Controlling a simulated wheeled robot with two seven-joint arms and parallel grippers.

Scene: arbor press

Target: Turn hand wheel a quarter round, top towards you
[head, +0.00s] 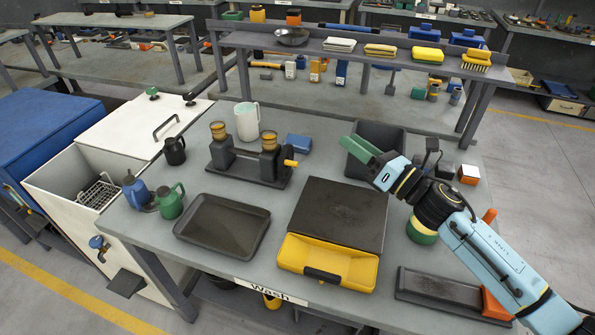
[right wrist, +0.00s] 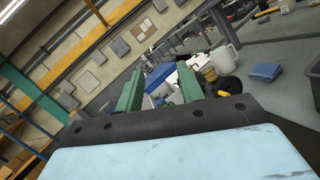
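On the grey bench stands a dark machine (head: 250,165) with two posts, amber caps and a yellow handle (head: 291,163) on its right side. I cannot make out a clear hand wheel on it in the head view. In the right wrist view a dark rounded part (right wrist: 231,86) with a bit of yellow shows past the fingers; it may belong to this machine. My right gripper (head: 361,150) is right of the machine, above a dark bin, and touches nothing. In the right wrist view its two green fingers (right wrist: 160,88) are apart with nothing between. My left gripper is not in view.
A dark bin (head: 378,138) stands under my right gripper. A shelf runs behind.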

